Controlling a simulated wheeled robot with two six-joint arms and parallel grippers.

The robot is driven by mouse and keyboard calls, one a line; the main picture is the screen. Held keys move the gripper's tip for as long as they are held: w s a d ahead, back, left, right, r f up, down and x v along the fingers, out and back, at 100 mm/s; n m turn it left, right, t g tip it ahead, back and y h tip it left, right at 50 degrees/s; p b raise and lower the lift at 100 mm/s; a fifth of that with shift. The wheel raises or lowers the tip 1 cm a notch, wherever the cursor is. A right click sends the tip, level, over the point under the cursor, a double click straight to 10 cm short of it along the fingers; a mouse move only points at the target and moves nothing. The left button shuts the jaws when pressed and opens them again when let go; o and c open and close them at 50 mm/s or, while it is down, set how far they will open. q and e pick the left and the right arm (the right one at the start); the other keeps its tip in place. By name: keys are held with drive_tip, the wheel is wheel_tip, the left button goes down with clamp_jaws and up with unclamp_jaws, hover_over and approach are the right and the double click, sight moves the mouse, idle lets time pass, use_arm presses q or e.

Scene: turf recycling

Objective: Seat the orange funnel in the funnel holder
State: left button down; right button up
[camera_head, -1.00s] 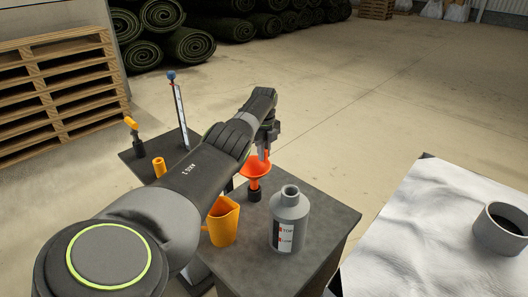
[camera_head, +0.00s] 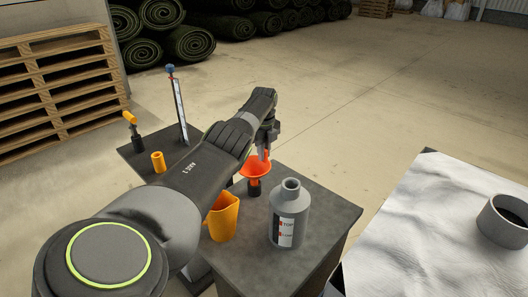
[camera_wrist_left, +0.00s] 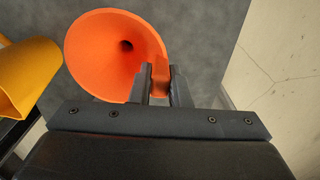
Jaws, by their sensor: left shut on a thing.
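The orange funnel (camera_head: 254,169) is at the back of the dark table, wide mouth up, directly above the black funnel holder (camera_head: 254,189). I cannot tell whether its spout is inside the holder. My left gripper (camera_head: 264,153) reaches down to the funnel's far right side. In the left wrist view the gripper (camera_wrist_left: 160,84) is shut on the tab at the rim of the funnel (camera_wrist_left: 108,50), whose open mouth and dark outlet hole show. The holder is hidden below the funnel there. My right gripper is not in view.
A yellow jug (camera_head: 222,218) and a grey bottle (camera_head: 289,215) stand close in front of the funnel. Another dark table (camera_head: 140,160) at the left holds a yellow cup (camera_head: 158,162) and a tall gauge (camera_head: 179,105). A white-covered table (camera_head: 420,235) with a grey pot (camera_head: 503,221) is at right.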

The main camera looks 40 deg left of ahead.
use_arm(q)
drive_tip(key=shift+f+b, duration=0.85)
drive_tip(key=shift+f, duration=0.2)
drive_tip(key=c, duration=1.3)
unclamp_jaws()
drive_tip(key=shift+r, duration=0.15)
drive_tip(key=shift+r, duration=0.3)
wheel_tip(320, 180, up, 17)
drive_tip(key=shift+f+p, duration=0.2)
drive_tip(key=shift+p, duration=0.15)
